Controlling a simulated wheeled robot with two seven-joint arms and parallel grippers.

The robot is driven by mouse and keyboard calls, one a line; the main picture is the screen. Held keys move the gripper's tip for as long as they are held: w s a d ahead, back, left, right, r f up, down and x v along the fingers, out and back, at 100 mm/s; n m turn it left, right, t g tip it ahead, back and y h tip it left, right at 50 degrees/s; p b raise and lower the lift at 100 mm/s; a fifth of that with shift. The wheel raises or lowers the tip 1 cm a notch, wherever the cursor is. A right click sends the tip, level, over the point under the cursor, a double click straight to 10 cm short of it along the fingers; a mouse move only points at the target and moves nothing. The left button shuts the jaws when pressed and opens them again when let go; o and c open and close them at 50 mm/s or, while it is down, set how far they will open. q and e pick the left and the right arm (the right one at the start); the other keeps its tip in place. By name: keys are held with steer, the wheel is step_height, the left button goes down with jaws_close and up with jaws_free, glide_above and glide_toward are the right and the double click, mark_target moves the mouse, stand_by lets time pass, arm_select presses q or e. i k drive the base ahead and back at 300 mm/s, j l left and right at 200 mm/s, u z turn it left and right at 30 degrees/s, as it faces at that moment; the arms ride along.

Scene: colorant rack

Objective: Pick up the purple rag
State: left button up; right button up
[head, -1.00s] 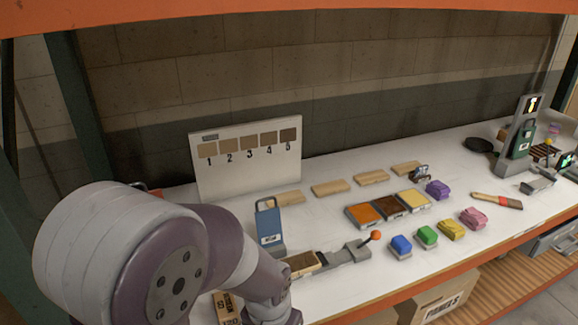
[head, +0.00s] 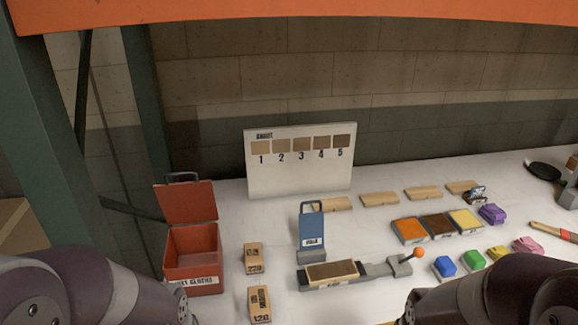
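The purple rag (head: 491,213) is a small folded bundle on the white table at the right. It lies just right of the yellow tray. Both of my arms show only as links at the bottom corners. Neither gripper is in view, so I cannot see whether they are open or shut.
Blue (head: 445,266), green (head: 473,259), yellow (head: 497,253) and pink (head: 527,245) rags lie in front. Orange (head: 410,229), brown (head: 438,224) and yellow (head: 465,219) trays stand left of the purple rag. A brush (head: 553,231) lies right. An open red bin (head: 192,252) stands left.

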mark_target(493, 215)
steer(key=z, duration=1.3)
steer(key=u, duration=0.35)
steer(key=i+l+u, duration=0.2)
steer(key=u, duration=0.3)
steer(key=i+l+u, duration=0.15)
steer(key=l+u, duration=0.8)
steer(key=i, duration=0.05)
